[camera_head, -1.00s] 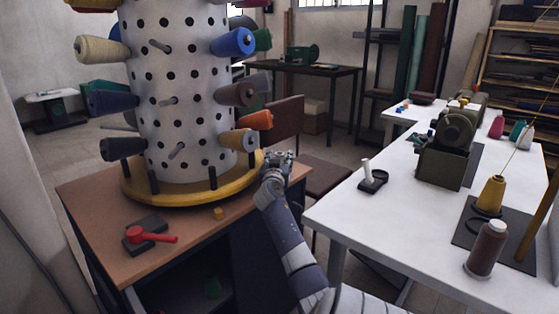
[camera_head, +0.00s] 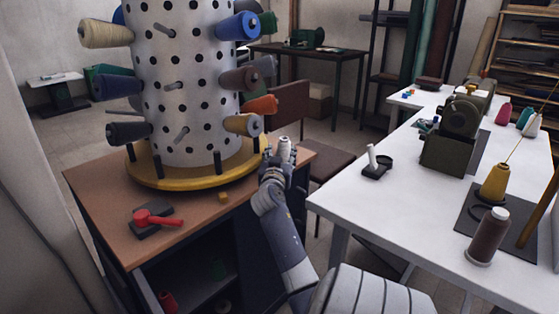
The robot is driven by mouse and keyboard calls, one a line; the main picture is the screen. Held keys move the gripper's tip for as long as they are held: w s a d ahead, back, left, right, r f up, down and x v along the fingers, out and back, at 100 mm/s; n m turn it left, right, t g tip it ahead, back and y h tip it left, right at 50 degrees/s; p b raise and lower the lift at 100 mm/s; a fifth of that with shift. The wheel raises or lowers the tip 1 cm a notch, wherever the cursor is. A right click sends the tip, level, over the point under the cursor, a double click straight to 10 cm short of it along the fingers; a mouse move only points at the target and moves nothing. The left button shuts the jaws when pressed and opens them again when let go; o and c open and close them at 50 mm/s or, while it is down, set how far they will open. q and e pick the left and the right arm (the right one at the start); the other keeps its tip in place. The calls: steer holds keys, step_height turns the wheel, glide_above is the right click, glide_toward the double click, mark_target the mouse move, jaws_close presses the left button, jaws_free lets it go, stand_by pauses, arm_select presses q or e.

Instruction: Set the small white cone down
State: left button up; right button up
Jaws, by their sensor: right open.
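A small white cone (camera_head: 284,148) stands upright at the fingers of my right gripper (camera_head: 280,160), close to the right edge of the brown table (camera_head: 190,225). The right gripper is open, and its fingers are around or just beside the cone; I cannot tell which. The cone's lower part is hidden by the gripper, so I cannot see what it rests on. My left gripper is not in view.
A perforated white drum (camera_head: 185,75) with pegs and colored thread cones stands on a yellow ring (camera_head: 190,178). A white table (camera_head: 400,200) is at right.

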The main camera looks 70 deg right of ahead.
steer(key=shift+v, duration=1.9)
